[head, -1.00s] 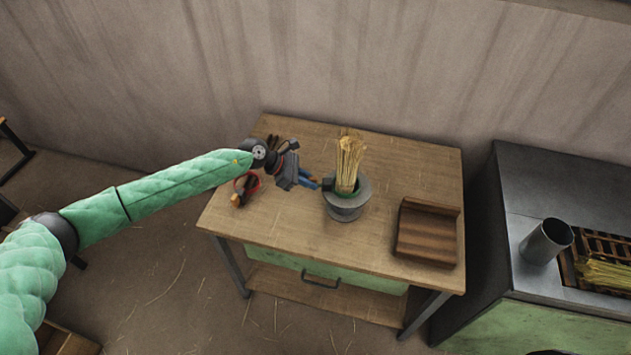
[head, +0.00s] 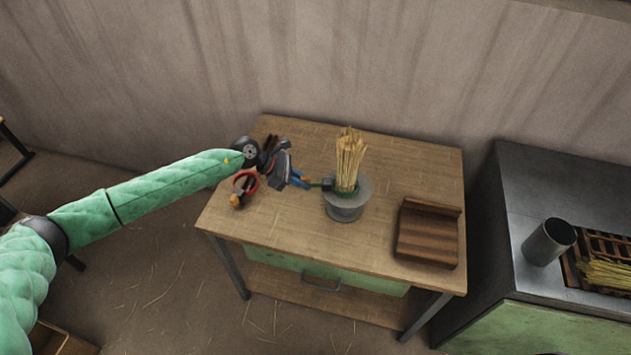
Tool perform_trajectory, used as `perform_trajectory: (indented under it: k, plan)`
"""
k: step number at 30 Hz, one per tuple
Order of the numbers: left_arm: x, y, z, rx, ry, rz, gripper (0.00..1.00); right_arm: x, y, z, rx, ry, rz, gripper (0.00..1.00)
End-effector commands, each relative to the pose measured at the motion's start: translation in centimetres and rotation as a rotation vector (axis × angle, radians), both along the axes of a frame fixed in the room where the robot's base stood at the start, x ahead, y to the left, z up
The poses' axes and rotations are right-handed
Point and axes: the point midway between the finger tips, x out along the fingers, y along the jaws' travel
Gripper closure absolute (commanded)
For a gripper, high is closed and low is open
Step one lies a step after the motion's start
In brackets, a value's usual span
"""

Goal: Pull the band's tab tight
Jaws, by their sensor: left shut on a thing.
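A bundle of yellow straw (head: 349,160) stands upright in a round grey holder (head: 345,208) on the wooden table. A green band (head: 343,193) goes around the straw's lower part, with a small dark buckle (head: 327,184) on its left side. The band's green tab (head: 315,185) sticks out to the left from the buckle. My left gripper (head: 302,181), with blue fingers, is shut on the tab's end, left of the holder. My right gripper is not in view.
A brown wooden block with a raised back edge (head: 428,232) lies on the table's right side. A red ring-shaped thing (head: 246,181) lies at the left, below my wrist. A grey cabinet at right bears a metal cup (head: 547,241) and a crate of straw (head: 606,272).

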Motion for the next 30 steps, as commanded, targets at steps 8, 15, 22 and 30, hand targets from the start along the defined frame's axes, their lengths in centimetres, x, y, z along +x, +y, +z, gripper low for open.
perform_trajectory:
  k: [8,15,22,30]
  plan:
    - [0.0,0.7,-0.1,0.0,0.0,0.0,1.0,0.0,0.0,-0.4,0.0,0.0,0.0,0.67]
    - [0.0,1.3,-0.1,0.0,0.001,0.0,1.0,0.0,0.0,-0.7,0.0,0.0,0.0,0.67]
    - [0.0,1.5,0.0,0.0,0.001,0.0,1.0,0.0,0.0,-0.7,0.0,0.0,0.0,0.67]
    - [0.0,1.4,0.0,0.0,0.0,0.0,0.45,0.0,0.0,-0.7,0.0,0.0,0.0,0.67]
